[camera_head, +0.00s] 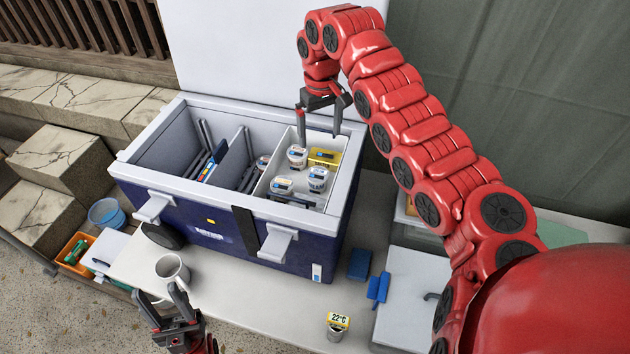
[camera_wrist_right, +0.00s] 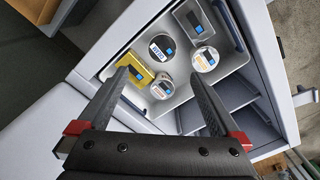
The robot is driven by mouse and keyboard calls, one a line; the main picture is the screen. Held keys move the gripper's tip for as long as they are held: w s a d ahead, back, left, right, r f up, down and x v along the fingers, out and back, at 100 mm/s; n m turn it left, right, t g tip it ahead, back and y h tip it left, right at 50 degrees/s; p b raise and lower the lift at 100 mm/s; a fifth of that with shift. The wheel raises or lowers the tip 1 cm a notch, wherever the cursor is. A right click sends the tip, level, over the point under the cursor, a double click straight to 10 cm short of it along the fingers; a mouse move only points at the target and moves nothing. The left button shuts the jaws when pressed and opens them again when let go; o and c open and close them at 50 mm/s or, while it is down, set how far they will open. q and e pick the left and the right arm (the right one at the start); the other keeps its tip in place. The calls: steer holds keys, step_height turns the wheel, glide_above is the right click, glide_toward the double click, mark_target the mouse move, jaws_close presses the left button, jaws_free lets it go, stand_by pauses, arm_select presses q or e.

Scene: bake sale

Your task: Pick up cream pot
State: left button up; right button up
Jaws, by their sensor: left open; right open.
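I cannot read which is the cream pot. My right gripper (camera_head: 320,132) is open and empty above the back of this compartment. In the right wrist view, a pale pot (camera_wrist_right: 162,87) and a dark-lidded pot (camera_wrist_right: 161,47) show between its fingers, with a white-lidded pot (camera_wrist_right: 205,59) further right. My left gripper (camera_head: 168,305) is open, low beside a mug (camera_head: 173,270).
A yellow box (camera_head: 325,157) lies among the pots. Compartment walls and dividers stand close around them. An orange crate (camera_head: 75,249) sits at left.

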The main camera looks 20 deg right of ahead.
steer(key=p, duration=0.2)
glide_toward(318, 174)
step_height(318, 174, down, 6)
steer(key=shift+r, duration=0.25)
steer(key=shift+d+f, duration=0.2)
steer(key=shift+f, duration=0.65)
steer(key=shift+a+f+p, duration=0.15)
steer(key=shift+f+p, duration=0.15)
steer(key=shift+f, duration=0.25)
step_height(318, 174, down, 3)
steer(key=shift+s+a+f+p, duration=0.1)
steer(key=shift+f+p, duration=0.1)
steer(key=shift+p, duration=0.8)
steer(key=shift+f, duration=0.3)
steer(key=c, duration=1.4)
